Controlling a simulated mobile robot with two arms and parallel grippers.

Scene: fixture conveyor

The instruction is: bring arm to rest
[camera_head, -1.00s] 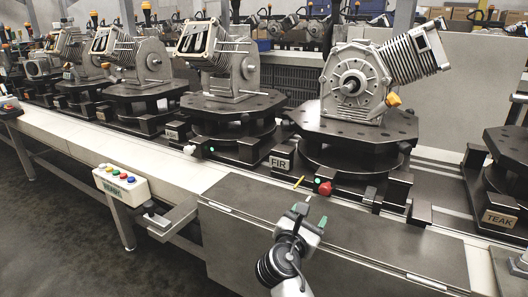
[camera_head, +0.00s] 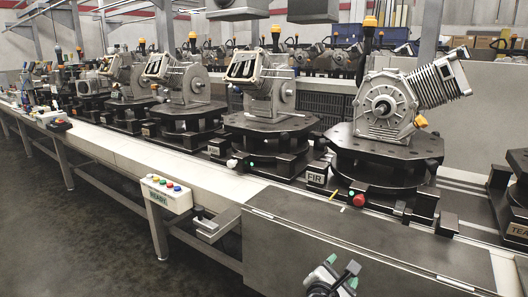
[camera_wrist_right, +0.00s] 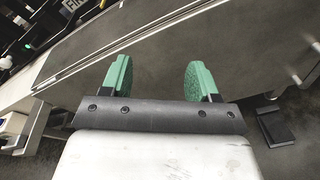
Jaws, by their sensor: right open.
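My right gripper (camera_head: 334,274) is at the bottom of the head view, in front of the dark conveyor front panel (camera_head: 350,243). In the right wrist view the gripper (camera_wrist_right: 158,80) shows two green-padded fingers apart with nothing between them. My left gripper is not in view. The arm behind the right gripper is cut off by the bottom edge of the head view.
A fixture marked FIR (camera_head: 317,180) carries a grey engine (camera_head: 388,106); its red button (camera_head: 359,200) faces the front. More fixtures with engines line the conveyor to the left. A button box (camera_head: 165,195) sticks out at the front rail. The grey floor (camera_head: 60,240) at left is clear.

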